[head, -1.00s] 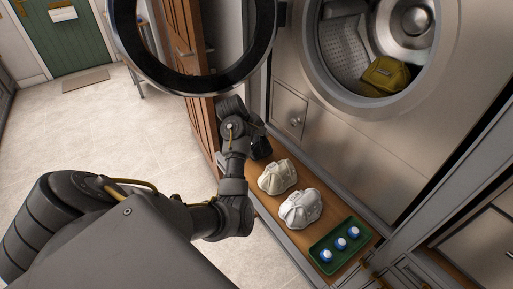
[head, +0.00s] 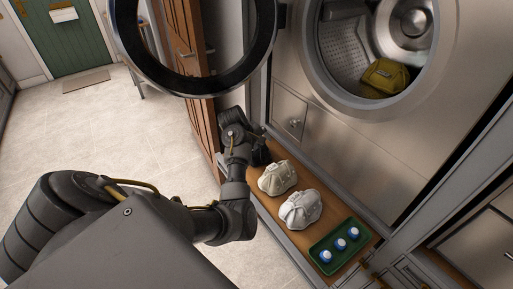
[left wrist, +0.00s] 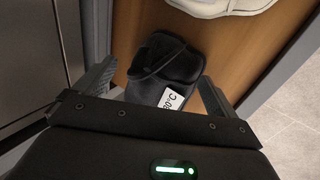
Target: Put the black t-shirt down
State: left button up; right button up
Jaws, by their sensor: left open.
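The black t-shirt (left wrist: 158,82) is a folded dark bundle with a white tag reading a temperature in °C. In the left wrist view it lies against the wooden board (left wrist: 240,60), between the spread fingers of my left gripper (left wrist: 157,72). The gripper is open, with a gap visible at each side of the bundle. In the head view the black t-shirt (head: 262,154) shows only as a small dark patch at the board's far end, mostly hidden behind my left wrist. My right gripper is in neither view.
A cream bundle (head: 277,178) and a white bundle (head: 300,209) sit along the board, then a green tray (head: 325,262) with blue-and-white items. A yellow bundle (head: 385,76) lies in the open drum. The round door (head: 262,62) hangs open above my arm.

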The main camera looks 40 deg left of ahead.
pick_arm(q)
jog(key=p+v, duration=0.3)
jog(key=v, duration=0.9)
dwell(0.4)
